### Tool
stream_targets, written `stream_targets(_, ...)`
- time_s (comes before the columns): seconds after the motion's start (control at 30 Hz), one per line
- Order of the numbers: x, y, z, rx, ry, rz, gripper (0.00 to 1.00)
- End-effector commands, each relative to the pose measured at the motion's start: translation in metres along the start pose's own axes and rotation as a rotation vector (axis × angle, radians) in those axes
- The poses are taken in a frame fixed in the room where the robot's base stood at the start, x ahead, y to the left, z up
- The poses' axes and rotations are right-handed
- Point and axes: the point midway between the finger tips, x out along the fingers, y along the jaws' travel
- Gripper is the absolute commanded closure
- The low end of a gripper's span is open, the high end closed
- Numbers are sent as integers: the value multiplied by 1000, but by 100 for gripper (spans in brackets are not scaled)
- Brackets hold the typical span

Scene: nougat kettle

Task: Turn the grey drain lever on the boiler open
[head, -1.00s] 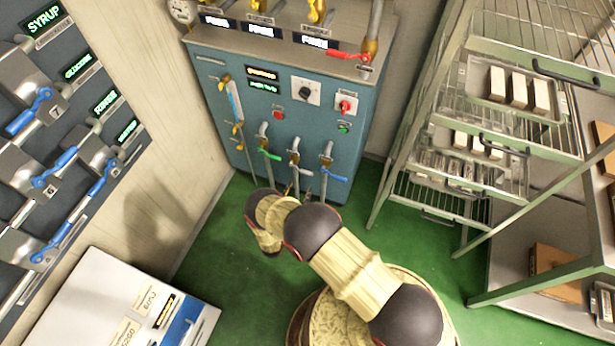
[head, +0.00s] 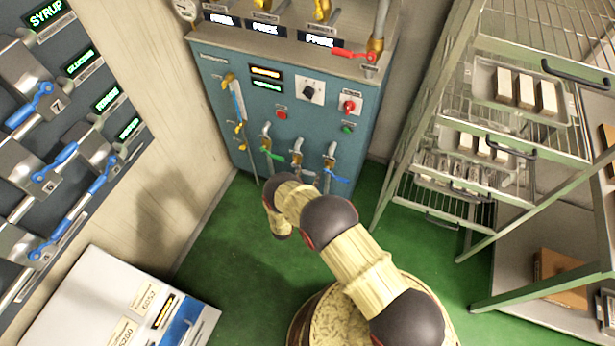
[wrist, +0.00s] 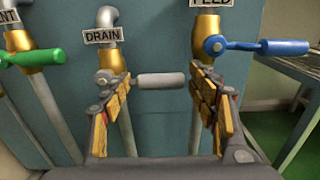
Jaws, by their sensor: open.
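The grey drain lever (wrist: 160,80) sticks out level to the right from its brass valve (wrist: 112,66) under the DRAIN label (wrist: 103,36) in the wrist view. My gripper (wrist: 152,90) is open, its two padded fingers spread on either side of the lever. The left finger overlaps the valve and the right finger is just past the handle's free end. I cannot tell whether either finger touches it. In the head view the drain lever (head: 307,172) is small on the lower front of the blue-grey boiler (head: 215,75), and my arm hides the gripper.
A green lever (wrist: 35,58) is left of the drain lever, and a blue lever (wrist: 262,46) on the FEED pipe is close on the right, near my right finger. A wire rack (head: 455,150) stands right of the boiler. Blue-handled valves (head: 60,165) line the left wall.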

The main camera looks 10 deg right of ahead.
Motion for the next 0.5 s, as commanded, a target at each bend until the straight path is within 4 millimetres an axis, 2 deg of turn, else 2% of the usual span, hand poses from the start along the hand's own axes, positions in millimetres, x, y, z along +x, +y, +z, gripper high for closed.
stream_targets(0.5,0,0,0,0,0,0,69)
